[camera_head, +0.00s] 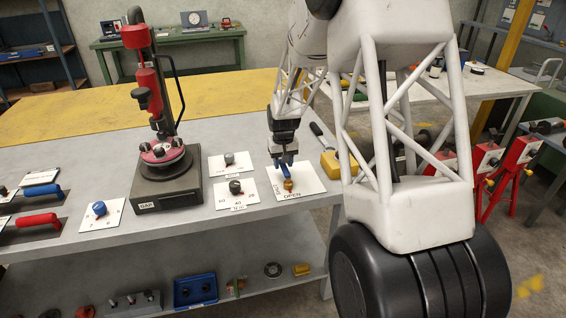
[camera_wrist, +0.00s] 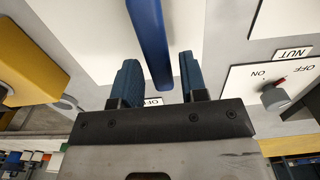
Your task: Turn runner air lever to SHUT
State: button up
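The runner air lever is a blue handle, clear in the wrist view (camera_wrist: 150,35), where it runs from the top edge down between my fingers. In the head view its brass-coloured base (camera_head: 288,185) stands on a white panel (camera_head: 311,188) marked OPEN along the front edge. A label at the panel's left side is too small to read. My gripper (camera_head: 285,163) is over this panel. In the wrist view my gripper's two blue pads (camera_wrist: 160,86) stand apart, one on each side of the handle, with a visible gap on both sides. The handle's lower end is partly hidden.
A knob panel marked NUT (camera_wrist: 275,95) lies beside my gripper in the wrist view. Another dial panel (camera_head: 235,192) and the red-and-black machine on its base (camera_head: 167,185) are to the left. A yellow block (camera_head: 338,163) sits close on the right.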

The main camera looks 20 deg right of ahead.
grip_shut()
jog(key=shift+d, duration=0.1)
jog(key=m, duration=0.1)
jog(key=d+m, duration=0.1)
jog(key=m, duration=0.1)
jog(key=d+m, duration=0.1)
jog(key=shift+s+d, duration=0.2)
jog(key=shift+s, duration=0.05)
jog(key=m, duration=0.1)
jog(key=s+d+m, duration=0.1)
jog(key=m, duration=0.1)
jog(key=d+m, duration=0.1)
jog(key=shift+s+d+m, duration=0.1)
jog(key=shift+s+m, duration=0.15)
jog(key=shift+m, duration=0.15)
jog(key=m, duration=0.1)
jog(key=s+d+m, duration=0.1)
jog(key=m, duration=0.1)
jog(key=s+m, duration=0.1)
jog(key=shift+s+d+r+m, duration=0.1)
jog(key=shift+d+m, duration=0.15)
jog(key=shift+m, duration=0.05)
jog(key=shift+s+d+m, duration=0.15)
jog(key=shift+s+m, duration=0.5)
jog(key=shift+m, duration=0.5)
jog(key=shift+s+d+m, duration=0.1)
jog(key=shift+s+m, duration=0.55)
jog(key=shift+m, duration=0.5)
